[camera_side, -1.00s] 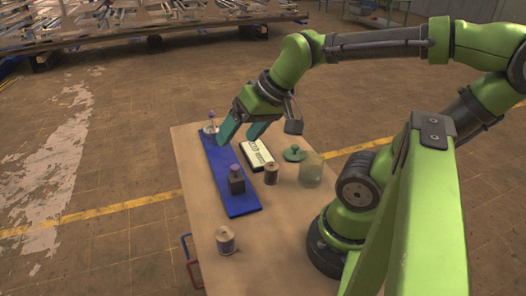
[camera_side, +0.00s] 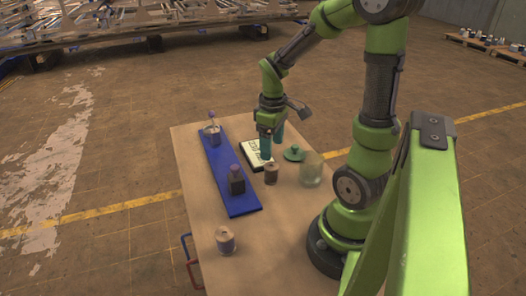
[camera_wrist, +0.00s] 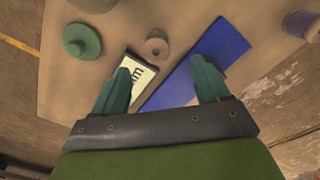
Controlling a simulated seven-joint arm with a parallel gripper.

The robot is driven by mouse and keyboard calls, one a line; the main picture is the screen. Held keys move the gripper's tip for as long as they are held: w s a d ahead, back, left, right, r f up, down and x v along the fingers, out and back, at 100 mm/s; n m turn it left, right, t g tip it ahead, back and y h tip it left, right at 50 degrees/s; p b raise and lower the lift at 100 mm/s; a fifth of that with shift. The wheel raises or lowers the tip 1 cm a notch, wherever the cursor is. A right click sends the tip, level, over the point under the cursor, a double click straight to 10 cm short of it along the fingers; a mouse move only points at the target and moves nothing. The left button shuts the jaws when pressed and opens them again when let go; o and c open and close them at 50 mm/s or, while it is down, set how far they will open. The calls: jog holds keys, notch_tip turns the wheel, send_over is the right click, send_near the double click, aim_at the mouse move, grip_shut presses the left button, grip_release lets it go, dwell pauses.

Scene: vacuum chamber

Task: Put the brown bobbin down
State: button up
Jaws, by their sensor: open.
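The brown bobbin (camera_side: 271,174) stands upright on the table, in front of a black-and-white printed block (camera_side: 252,155) and apart from the blue mat (camera_side: 215,165). It also shows in the wrist view (camera_wrist: 157,48), beyond and roughly between my fingertips. My gripper (camera_side: 272,151) points down over the table behind the bobbin, close to the printed block.
A green knobbed lid (camera_side: 293,153) and a glass jar (camera_side: 311,173) stand right of the bobbin. A dark purple-topped bottle (camera_side: 236,183) and a small vessel (camera_side: 212,130) stand on the mat. Another bobbin (camera_side: 225,240) is near the front.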

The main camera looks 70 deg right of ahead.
aim_at(273, 166)
notch_tip(273, 166, down, 4)
jog(key=shift+f, duration=0.2)
jog(key=f, duration=0.5)
jog(key=shift+s+d+f, duration=0.1)
jog(key=shift+d, duration=0.2)
jog(key=c, duration=1.2)
